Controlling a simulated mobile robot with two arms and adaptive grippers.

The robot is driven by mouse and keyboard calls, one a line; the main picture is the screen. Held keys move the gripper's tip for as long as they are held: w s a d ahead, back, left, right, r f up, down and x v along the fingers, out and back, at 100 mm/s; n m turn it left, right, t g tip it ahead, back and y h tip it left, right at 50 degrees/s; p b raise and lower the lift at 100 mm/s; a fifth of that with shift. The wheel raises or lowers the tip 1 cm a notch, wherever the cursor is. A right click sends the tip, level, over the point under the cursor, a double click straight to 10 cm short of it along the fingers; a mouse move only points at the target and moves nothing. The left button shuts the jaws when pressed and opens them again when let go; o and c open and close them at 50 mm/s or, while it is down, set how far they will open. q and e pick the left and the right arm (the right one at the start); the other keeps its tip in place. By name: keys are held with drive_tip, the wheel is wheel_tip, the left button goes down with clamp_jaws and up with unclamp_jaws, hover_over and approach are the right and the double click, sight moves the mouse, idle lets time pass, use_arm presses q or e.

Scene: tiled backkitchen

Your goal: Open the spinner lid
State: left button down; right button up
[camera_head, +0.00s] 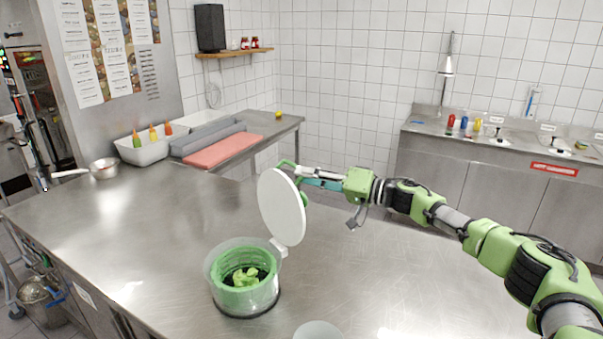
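The spinner (245,284) stands upright on the steel table, a clear bowl with a green basket and green leaves inside. Its round white lid (282,208) stands raised, nearly upright, at the bowl's back right edge, so the bowl's top is uncovered. My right gripper (296,178) reaches in from the right and is just behind the lid's upper right edge. The lid hides part of its fingers, so whether it touches the lid and how far it is open cannot be told. A small green part shows behind the lid's right edge. My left gripper is not in view.
A pale round object (318,330) is cut off at the bottom edge. The table's middle left is clear.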

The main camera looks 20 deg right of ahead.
drive_tip(key=shift+p+v, duration=0.75)
drive_tip(key=shift+v, duration=1.85)
drive_tip(key=shift+r, duration=0.1)
drive_tip(key=shift+a+p, duration=0.1)
drive_tip(key=shift+p, duration=0.5)
drive_tip(key=shift+c, duration=0.4)
